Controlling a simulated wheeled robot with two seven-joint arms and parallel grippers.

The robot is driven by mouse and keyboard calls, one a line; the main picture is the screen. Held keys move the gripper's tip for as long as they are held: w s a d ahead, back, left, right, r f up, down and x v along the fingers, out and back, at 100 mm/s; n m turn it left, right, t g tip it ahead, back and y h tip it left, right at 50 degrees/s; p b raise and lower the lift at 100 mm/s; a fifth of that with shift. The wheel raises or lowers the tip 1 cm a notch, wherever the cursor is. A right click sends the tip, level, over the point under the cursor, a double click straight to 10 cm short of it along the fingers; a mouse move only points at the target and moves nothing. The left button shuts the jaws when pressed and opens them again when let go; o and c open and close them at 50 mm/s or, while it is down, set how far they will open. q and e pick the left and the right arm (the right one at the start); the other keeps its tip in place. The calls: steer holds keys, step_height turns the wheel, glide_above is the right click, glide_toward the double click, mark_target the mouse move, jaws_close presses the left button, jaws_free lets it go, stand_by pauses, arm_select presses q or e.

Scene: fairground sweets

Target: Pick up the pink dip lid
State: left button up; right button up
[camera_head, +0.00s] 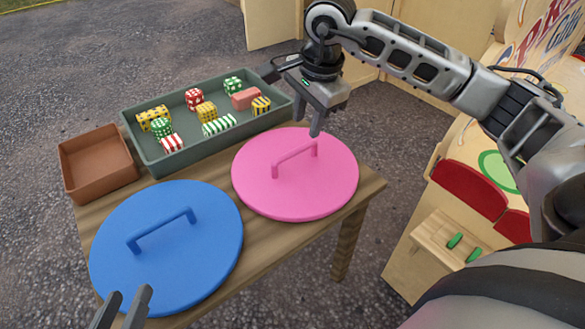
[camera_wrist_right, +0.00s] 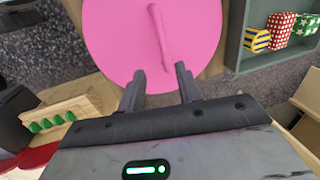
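The pink dip lid (camera_head: 253,186) is a round disc lying on the wooden table, with a raised bar handle (camera_head: 294,158) across its middle. My right gripper (camera_head: 315,128) hangs over the lid's far edge, close to the handle's far end. In the right wrist view its two fingers (camera_wrist_right: 161,88) are apart with nothing between them. The pink lid (camera_wrist_right: 120,38) fills the top of that view, its handle (camera_wrist_right: 160,38) ahead of the fingertips. My left gripper (camera_head: 130,292) is at the bottom left, fingers apart and empty, by the blue lid's near edge.
A blue lid (camera_head: 190,260) with a bar handle lies left of the pink one. A grey-green tray (camera_head: 150,169) of patterned sweets and an empty brown tray (camera_head: 98,165) stand behind. The table edge (camera_head: 372,188) is right of the pink lid; a wooden stall (camera_head: 405,262) stands beyond.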

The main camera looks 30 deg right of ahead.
mark_target(297, 150)
steer(key=f, duration=0.2)
steer(key=w+f+b, duration=0.1)
steer(key=f, duration=0.2)
steer(key=shift+f, duration=0.15)
arm_select(q)
steer(key=shift+d+n+t+h+b, duration=0.3)
steer(key=shift+d+n+h+b, duration=0.25)
steer(key=shift+b, duration=0.65)
arm_select(e)
steer(key=f, duration=0.1)
steer(key=w+f, duration=0.1)
steer(key=f, duration=0.2)
steer(key=shift+w+a+f, duration=0.15)
steer(key=shift+w+a, duration=0.05)
steer(key=shift+w, duration=0.1)
steer(key=shift+w+f, duration=0.1)
steer(key=shift+f, duration=0.25)
jaws_close()
arm_select(q)
steer(key=shift+w+r+h, duration=0.2)
steer(key=shift+r+h, duration=0.05)
steer(key=shift+r, duration=0.45)
arm_select(e)
steer(key=shift+r, duration=0.1)
